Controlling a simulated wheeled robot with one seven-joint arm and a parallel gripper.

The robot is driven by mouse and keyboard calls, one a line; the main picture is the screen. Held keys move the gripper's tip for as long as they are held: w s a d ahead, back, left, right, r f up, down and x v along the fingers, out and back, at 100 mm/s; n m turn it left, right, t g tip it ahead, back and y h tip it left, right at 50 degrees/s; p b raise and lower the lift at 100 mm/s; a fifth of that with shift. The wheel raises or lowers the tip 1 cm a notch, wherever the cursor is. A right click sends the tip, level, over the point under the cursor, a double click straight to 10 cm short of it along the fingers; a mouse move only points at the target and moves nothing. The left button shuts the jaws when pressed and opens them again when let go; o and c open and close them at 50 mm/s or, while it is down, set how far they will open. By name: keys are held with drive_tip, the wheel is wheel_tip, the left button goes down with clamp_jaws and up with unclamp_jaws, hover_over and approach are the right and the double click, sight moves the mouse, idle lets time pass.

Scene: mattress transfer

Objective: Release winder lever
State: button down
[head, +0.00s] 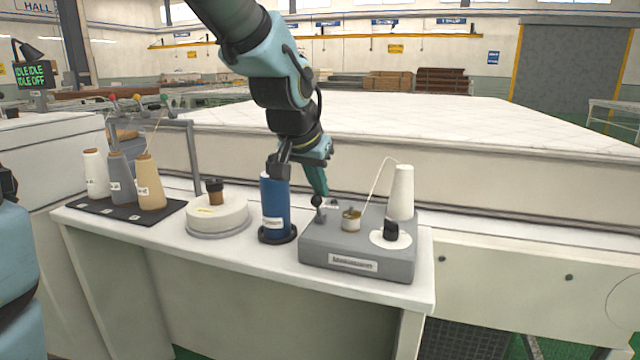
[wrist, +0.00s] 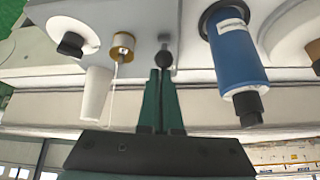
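The grey winder unit (head: 357,250) stands at the right end of the white bench. Its lever (head: 319,208) has a dark ball knob on a short post at the unit's left side. The knob also shows in the wrist view (wrist: 165,58). My gripper (head: 318,192) points down, with its green fingertips right at the knob. In the wrist view the fingers (wrist: 160,75) are close together, and the knob shows just beyond their tips. I cannot tell whether they touch it. A small bobbin with brass-coloured ends (head: 351,219) sits on the winder, with thread running to a white cone (head: 401,192).
A blue spool (head: 275,205) stands close left of the winder. A round white base (head: 217,215) with a brown spool is further left. Several thread cones (head: 122,182) stand on a dark mat. A large mattress (head: 400,120) lies behind the bench. A display (head: 31,76) reads IDLE.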

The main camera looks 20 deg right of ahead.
drive_tip(key=v, duration=0.9)
drive_tip(key=shift+s+d+r, duration=0.2)
drive_tip(key=shift+r, duration=0.1)
drive_tip(key=w+a+f+n+g+y+p, duration=0.1)
drive_tip(key=w+a+f+n+y, duration=0.2)
drive_tip(key=a, duration=0.4)
drive_tip(key=w+a+f+n+p, duration=0.2)
drive_tip(key=a+f, duration=0.4)
drive_tip(key=a, duration=0.2)
drive_tip(key=s+a+f+n+g+y, duration=0.1)
drive_tip(key=a+f+n, duration=0.1)
drive_tip(key=a, duration=0.4)
drive_tip(key=s+a+f+n+p, duration=0.1)
drive_tip(key=s+a+f+n, duration=0.1)
drive_tip(key=a+f, duration=0.2)
drive_tip(key=a, duration=0.2)
drive_tip(key=shift+a+f+g+y, duration=0.3)
drive_tip(key=shift+a+g+y, duration=0.05)
drive_tip(key=shift+g+y, duration=0.05)
